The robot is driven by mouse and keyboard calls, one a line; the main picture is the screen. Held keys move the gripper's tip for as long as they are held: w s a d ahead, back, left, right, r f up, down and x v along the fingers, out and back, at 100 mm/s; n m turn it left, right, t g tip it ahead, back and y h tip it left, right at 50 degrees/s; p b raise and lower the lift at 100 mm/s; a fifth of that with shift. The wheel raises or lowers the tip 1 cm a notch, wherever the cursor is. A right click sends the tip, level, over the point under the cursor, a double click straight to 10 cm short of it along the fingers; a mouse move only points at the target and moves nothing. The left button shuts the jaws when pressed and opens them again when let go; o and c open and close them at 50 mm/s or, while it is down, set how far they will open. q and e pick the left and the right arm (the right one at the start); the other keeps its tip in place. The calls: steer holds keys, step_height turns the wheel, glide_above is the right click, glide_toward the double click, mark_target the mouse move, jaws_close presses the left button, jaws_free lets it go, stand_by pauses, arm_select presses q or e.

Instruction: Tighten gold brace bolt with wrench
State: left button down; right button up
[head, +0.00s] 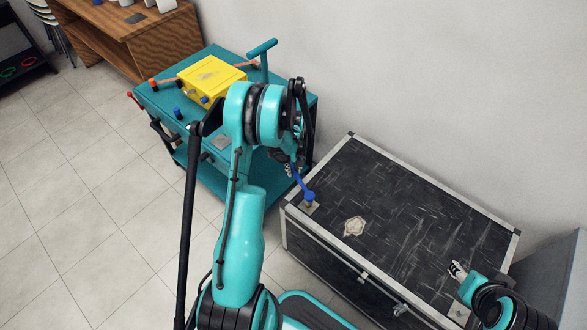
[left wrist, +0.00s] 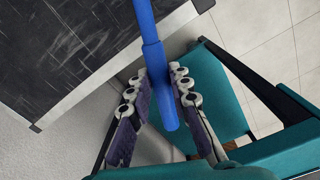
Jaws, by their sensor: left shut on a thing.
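The blue wrench (head: 303,186) slants down from my left gripper (head: 291,166). In the left wrist view, my left gripper (left wrist: 160,84) is shut on the blue handle (left wrist: 147,30), whose end sticks out between the fingers. My right gripper (head: 457,269) is over the case's right part, its jaws too small to read.
A teal cart (head: 165,107) stands left of the case, with a yellow box (head: 211,81) and small parts on top. A wooden desk (head: 155,38) is at the back left. The tiled floor at left is clear.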

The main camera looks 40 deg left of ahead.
arm_select(q)
steer(key=shift+f+b, duration=0.7)
steer(key=shift+f, duration=0.35)
